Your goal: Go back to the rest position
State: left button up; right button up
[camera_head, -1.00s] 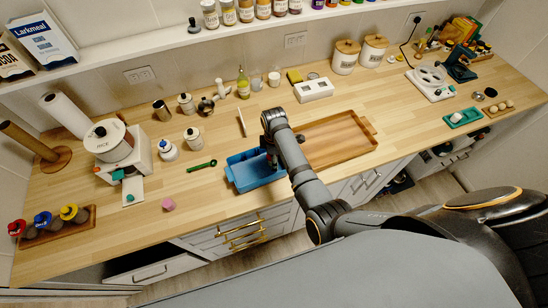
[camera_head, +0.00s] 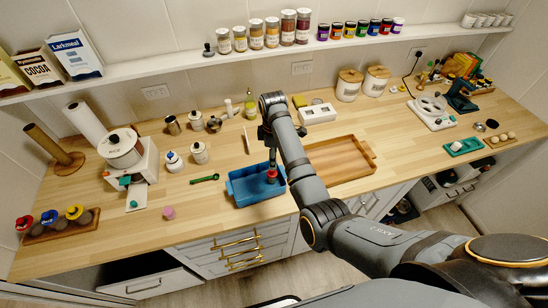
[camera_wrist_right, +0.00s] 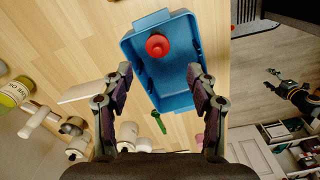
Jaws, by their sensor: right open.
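My right gripper (camera_head: 269,142) is over the blue tray (camera_head: 245,199) on the wooden counter. In the right wrist view the gripper (camera_wrist_right: 160,80) is open, with nothing between its fingers. A small red object with a round knob (camera_wrist_right: 157,45) stands in the blue tray (camera_wrist_right: 176,92), beyond the fingertips and apart from them. In the head view the red object (camera_head: 272,175) shows just below the gripper.
A wooden tray (camera_head: 366,149) lies right of the blue tray, partly behind my right arm. A green spoon (camera_head: 204,178) and a pink block (camera_head: 168,213) lie to the left. Jars (camera_head: 199,153) stand behind. A shelf (camera_head: 135,68) runs along the wall.

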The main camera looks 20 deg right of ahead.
jog(key=s+d+f+m+t, duration=0.1)
jog(key=s+d+f+m, duration=0.25)
jog(key=s, duration=0.25)
jog(key=s+d+f+m+t, duration=0.1)
jog(key=s+d+f+m, duration=0.1)
jog(key=s+d+m, duration=0.25)
jog(key=s+d+r+m+t, duration=0.1)
jog(key=s+r+m, duration=0.2)
jog(key=s, duration=0.5)
jog(key=s+d+r+m+t, duration=0.1)
jog(key=s+r+m, duration=0.2)
jog(key=s, duration=0.5)
notch_tip(320, 180, down, 36)
jog(key=s+d+g+b, duration=0.2)
jog(key=s+d+b, duration=0.1)
jog(key=b, duration=0.5)
pick_arm(q)
notch_tip(320, 180, down, 13)
jog(key=b, duration=0.5)
jog(key=shift+s, duration=0.3)
pick_arm(e)
jog(key=s+f, duration=1.7)
jog(key=f, duration=0.3)
jog(key=shift+s+d+f+g+h, duration=0.15)
jog(key=shift+s+d+g+h, duration=0.05)
jog(key=shift+d+g+h, duration=0.2)
